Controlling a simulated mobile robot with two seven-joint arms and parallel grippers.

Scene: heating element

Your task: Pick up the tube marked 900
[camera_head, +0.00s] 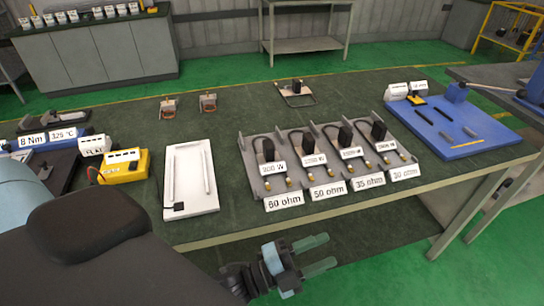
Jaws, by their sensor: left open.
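The heating tube (268,149) with a tag that seems to read 900 W is in the leftmost slot of the grey rack (250,170) on the green table. It is a bent dark tube with a black block and brass ends near the front; the small print is hard to read. A 60 ohm label (284,200) lies in front of it. My left gripper (322,254) is open and empty, in front of the table's front edge, below and right of that tube in the picture and apart from it. My right gripper is not in view.
Three similar tubes, tagged with higher watt values, fill the rack's other slots. A white tray (192,206) and a yellow meter (124,165) are to the left. A blue board (452,128) is to the right.

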